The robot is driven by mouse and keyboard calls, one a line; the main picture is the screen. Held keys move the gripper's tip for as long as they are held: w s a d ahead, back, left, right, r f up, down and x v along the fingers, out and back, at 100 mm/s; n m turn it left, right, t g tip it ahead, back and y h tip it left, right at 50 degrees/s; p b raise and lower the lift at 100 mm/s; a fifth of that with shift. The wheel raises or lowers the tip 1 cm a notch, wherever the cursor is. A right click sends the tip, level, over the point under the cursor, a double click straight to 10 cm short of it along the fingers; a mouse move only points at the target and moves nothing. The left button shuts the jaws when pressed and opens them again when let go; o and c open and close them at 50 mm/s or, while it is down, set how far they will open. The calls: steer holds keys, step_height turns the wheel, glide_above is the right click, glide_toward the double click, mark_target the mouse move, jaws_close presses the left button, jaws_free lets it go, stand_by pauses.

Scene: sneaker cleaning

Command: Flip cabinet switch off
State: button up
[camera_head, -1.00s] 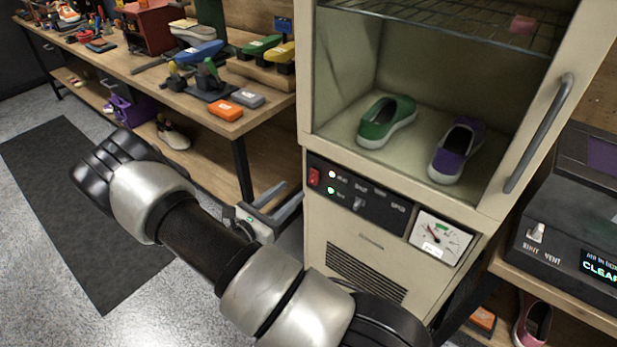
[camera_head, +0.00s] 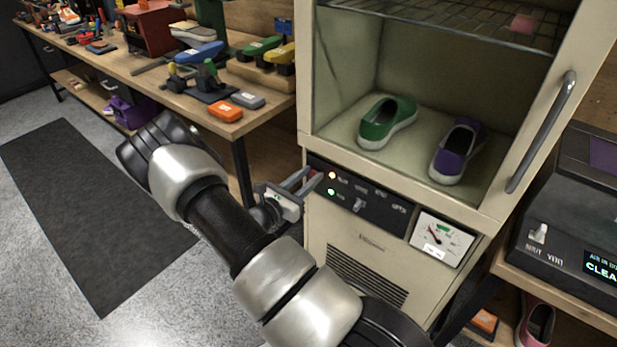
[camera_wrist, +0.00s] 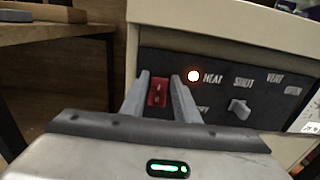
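The cabinet (camera_head: 365,250) is cream, with a dark control panel (camera_head: 385,205) below its open chamber. The red rocker switch (camera_wrist: 158,92) sits at the panel's left end; in the head view my gripper mostly covers it. My gripper (camera_head: 312,180) is at that end of the panel. In the wrist view my gripper (camera_wrist: 160,78) has its two fingers apart, one on each side of the red switch, with nothing held. Whether the fingers touch the panel I cannot tell. An orange-red light (camera_wrist: 193,76) labelled HEAT is lit, and a green light (camera_head: 331,191) is lit below it.
A grey selector knob (camera_head: 358,204) and a dial gauge (camera_head: 437,238) are right of the switch. A green shoe (camera_head: 387,122) and a purple shoe (camera_head: 457,151) stand in the chamber. A workbench (camera_head: 150,85) with tools is at left, a dark machine (camera_head: 570,215) at right.

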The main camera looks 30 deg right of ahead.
steer(key=c, duration=0.6)
steer(key=b, duration=0.1)
steer(key=f+h+b, duration=0.1)
steer(key=b, duration=0.1)
steer(key=shift+a+f+t, duration=0.15)
steer(key=shift+f+t, duration=0.1)
steer(key=shift+t, duration=0.05)
steer(key=h+b, duration=0.2)
steer(key=b, duration=0.1)
steer(key=shift+a+f+t, duration=0.1)
steer(key=shift+f+t, duration=0.1)
steer(key=shift+t, duration=0.1)
steer(key=shift+s+a+r+h+b, duration=0.1)
steer(key=shift+r+h+b, duration=0.1)
steer(key=shift+h+b, duration=0.5)
steer(key=o, duration=1.1)
steer(key=shift+c, duration=0.2)
